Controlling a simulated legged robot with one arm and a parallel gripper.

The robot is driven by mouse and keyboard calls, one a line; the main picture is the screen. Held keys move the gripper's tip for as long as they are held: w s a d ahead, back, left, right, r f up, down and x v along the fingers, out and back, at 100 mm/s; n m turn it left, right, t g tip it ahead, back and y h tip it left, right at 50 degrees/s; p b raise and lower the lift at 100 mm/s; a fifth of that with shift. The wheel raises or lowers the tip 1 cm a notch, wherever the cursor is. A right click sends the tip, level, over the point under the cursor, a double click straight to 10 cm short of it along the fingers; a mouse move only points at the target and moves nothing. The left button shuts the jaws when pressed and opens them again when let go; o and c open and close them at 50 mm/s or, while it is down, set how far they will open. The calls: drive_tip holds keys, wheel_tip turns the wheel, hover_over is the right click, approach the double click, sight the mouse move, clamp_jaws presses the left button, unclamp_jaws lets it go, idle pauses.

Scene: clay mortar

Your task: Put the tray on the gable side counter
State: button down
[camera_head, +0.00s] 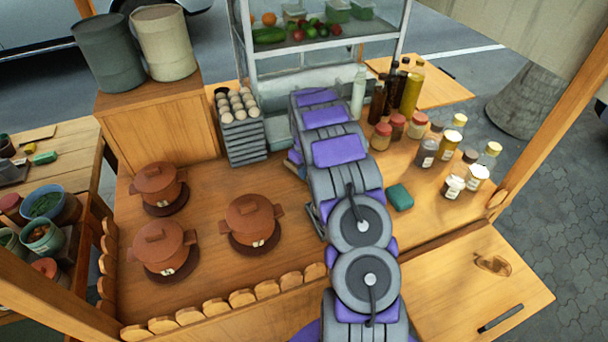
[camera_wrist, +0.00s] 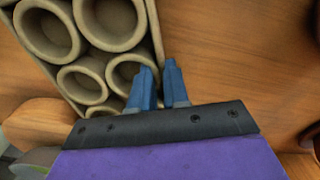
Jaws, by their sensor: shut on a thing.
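In the wrist view, a beige tray (camera_wrist: 67,77) with several round, hollow cups lies at the upper left, over brown wood. My gripper (camera_wrist: 158,82) has its two blue fingertips at the tray's right-hand wall, close together and shut on it. The tray's far part runs out of the picture. In the head view my arm covers the gripper, and I cannot make out the tray there. A wooden flap counter (camera_head: 470,285) sticks out at the lower right, and another (camera_head: 445,92) at the upper right. I cannot tell which is the gable side counter.
On the main counter (camera_head: 205,255) stand several lidded brown pots (camera_head: 159,185), a stack of egg trays (camera_head: 246,147), a green block (camera_head: 400,197), and several jars and bottles (camera_head: 427,152). A glass case (camera_head: 320,60) stands behind.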

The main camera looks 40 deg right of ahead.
drive_tip(key=shift+d+f, duration=0.1)
drive_tip(key=shift+f, duration=0.55)
drive_tip(key=shift+d, duration=0.2)
drive_tip(key=c, duration=1.1)
unclamp_jaws()
drive_tip(key=shift+a, duration=0.25)
drive_tip(key=shift+d, duration=0.1)
wheel_tip(320, 180, up, 12)
drive_tip(key=p, duration=0.3)
